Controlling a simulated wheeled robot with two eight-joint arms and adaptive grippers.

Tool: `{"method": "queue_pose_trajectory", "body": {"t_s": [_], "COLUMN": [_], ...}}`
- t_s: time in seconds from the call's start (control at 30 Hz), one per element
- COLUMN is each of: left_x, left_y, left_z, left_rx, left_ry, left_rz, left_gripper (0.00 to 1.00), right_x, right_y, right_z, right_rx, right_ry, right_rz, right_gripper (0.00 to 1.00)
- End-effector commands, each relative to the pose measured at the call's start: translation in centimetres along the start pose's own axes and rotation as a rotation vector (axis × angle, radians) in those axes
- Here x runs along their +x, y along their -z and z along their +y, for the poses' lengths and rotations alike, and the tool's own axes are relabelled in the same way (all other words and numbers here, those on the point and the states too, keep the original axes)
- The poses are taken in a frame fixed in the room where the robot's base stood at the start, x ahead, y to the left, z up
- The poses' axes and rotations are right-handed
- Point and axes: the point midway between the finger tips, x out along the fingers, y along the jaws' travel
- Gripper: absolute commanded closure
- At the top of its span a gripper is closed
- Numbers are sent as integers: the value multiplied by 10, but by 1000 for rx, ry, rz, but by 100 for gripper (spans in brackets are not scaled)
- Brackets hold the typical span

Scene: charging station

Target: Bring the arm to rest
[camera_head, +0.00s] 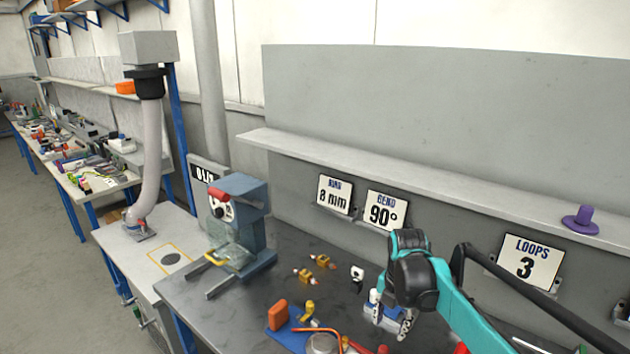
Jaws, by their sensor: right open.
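My right arm (462,318), teal and black, comes in from the lower right over the dark workbench (240,310). My right gripper (391,314) points down at its end, with its fingers apart. A small blue and white item (375,316) shows behind and between the fingers; I cannot tell whether they touch it. Nothing is clearly held. My left arm and left gripper are not in view.
A blue-grey machine (243,215) stands at the bench's left. Small yellow-brown parts (323,261), an orange block (278,315), a blue mat (285,340) and a red bent rod (318,330) lie left of the gripper. A shelf (420,180) and signs (386,210) are behind.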

Motion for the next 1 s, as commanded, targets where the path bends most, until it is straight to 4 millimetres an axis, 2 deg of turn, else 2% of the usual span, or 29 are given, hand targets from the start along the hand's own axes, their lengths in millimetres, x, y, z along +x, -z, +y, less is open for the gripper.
{"method": "queue_pose_trajectory", "body": {"t_s": [0.1,0.3,0.43,0.6,0.8,1.0], "left_x": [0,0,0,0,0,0], "left_y": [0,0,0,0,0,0], "left_z": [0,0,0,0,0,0], "left_rx": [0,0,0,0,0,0], "left_ry": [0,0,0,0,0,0], "left_rz": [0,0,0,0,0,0], "left_gripper": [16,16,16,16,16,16], "right_x": [-17,-31,-31,-20,-6,-1], "right_y": [27,70,97,129,150,155], "right_z": [-19,-50,-71,-96,-112,-116], "right_rx": [329,938,1328,1804,2173,2286], "right_ry": [-63,-218,-338,-493,-609,-641], "right_rz": [-48,-77,-44,63,212,271], "right_gripper": [54,54,54,54,54,54]}}
